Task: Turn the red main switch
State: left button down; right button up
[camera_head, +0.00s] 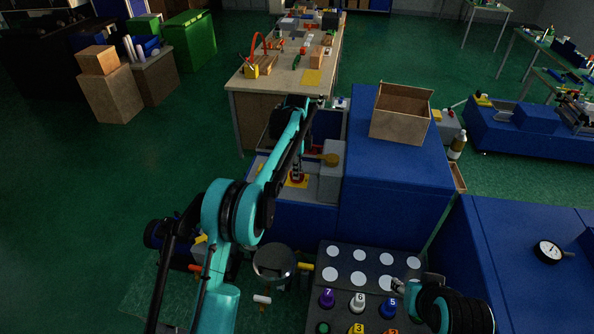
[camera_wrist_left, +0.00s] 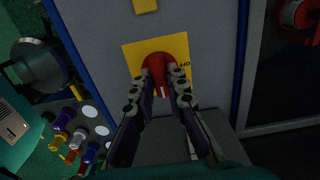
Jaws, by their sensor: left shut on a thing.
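The red main switch (camera_wrist_left: 155,64) sits on a yellow plate (camera_wrist_left: 133,54) on a grey panel in the left wrist view. My left gripper (camera_wrist_left: 163,79) has its two fingers on either side of the red knob and is shut on it. A white mark shows on the knob between the fingers, and "OFF" lettering shows on the plate to its right. In the head view the yellow plate (camera_head: 304,182) shows beneath my left gripper (camera_head: 297,172), which hides most of the knob. My right gripper (camera_head: 398,286) is low at the right; its finger opening is unclear.
A black board (camera_head: 316,263) with white discs and coloured numbered pegs lies at the front. A blue cabinet (camera_head: 390,190) carries an open cardboard box (camera_head: 398,125). A grey block (camera_head: 331,178) stands right beside the switch. A round dark disc (camera_head: 273,262) stands left of the board.

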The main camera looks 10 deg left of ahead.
pick_arm(q)
jog(key=shift+n, duration=0.3)
jog(key=n+p, duration=0.1)
jog(key=n, duration=0.2)
jog(key=shift+r+n, duration=0.1)
jog(key=shift+n, duration=0.3)
jog(key=n, duration=0.4)
jog(key=shift+n+p, duration=0.3)
jog(key=n, duration=0.8)
jog(key=shift+w+n+p, duration=0.1)
jog(key=shift+n+p, duration=0.2)
jog(key=shift+p, duration=0.05)
jog(key=c, duration=1.5)
grip_release()
jog(key=shift+c, duration=0.2)
